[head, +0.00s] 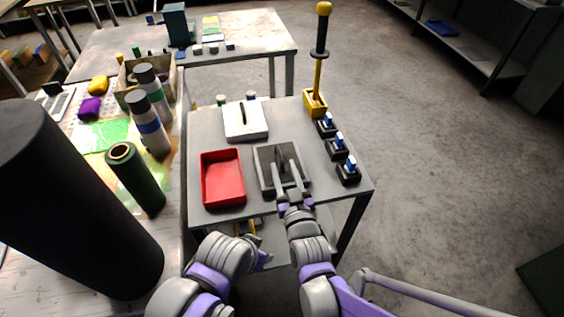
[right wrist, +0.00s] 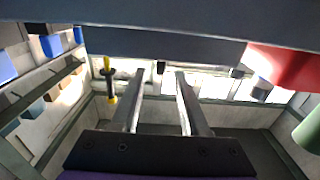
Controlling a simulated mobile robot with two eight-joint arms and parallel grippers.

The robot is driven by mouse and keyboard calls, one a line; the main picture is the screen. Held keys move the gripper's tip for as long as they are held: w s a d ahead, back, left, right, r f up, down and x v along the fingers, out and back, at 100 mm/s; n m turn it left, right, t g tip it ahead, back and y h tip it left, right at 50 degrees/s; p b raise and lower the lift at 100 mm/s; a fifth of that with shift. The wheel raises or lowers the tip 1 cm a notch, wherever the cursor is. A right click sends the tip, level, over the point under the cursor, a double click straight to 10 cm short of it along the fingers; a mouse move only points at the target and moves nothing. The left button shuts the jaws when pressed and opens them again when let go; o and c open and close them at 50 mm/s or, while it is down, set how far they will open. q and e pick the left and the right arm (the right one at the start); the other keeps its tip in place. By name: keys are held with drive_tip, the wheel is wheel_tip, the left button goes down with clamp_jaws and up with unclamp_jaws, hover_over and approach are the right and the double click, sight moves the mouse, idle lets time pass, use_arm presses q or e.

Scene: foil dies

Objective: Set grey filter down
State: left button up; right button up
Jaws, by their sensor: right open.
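A dark grey square block (head: 264,157) lies on the small grey table, right of the red tray. My right gripper (head: 283,165) is over this block, with its two fingers apart. Its open fingers also show in the right wrist view (right wrist: 157,85), with nothing held between them. I cannot make out a separate grey filter; the fingers cover part of the block.
The red tray (head: 222,178) and a white slotted box (head: 245,120) stand left and behind. Several black holders with blue-and-white tops (head: 348,172) line the right edge. A yellow stand with an upright lever (head: 315,102) is at the back right corner. A green cylinder (head: 135,178) stands left.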

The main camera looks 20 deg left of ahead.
drive_tip(key=v, duration=0.9)
drive_tip(key=w+d+f+m+g+h, duration=0.1)
drive_tip(key=d+f+m+g+h, duration=0.15)
drive_tip(key=d, duration=0.55)
drive_tip(key=w+d+f+m+g+h, duration=0.1)
drive_tip(key=d+f+h, duration=0.1)
drive_tip(key=d+h, duration=0.35)
drive_tip(key=s+d+f+m+g+h, duration=0.1)
drive_tip(key=s+d+f+m+g, duration=0.1)
drive_tip(key=s+d, duration=0.5)
drive_tip(key=s+d+f+m+g+h, duration=0.1)
drive_tip(key=s+d+f+m+g, duration=0.1)
drive_tip(key=s+d+g, duration=0.2)
drive_tip(key=s+d, duration=0.3)
drive_tip(key=d, duration=0.4)
drive_tip(key=shift+f+h, duration=0.2)
drive_tip(key=shift+h, duration=0.2)
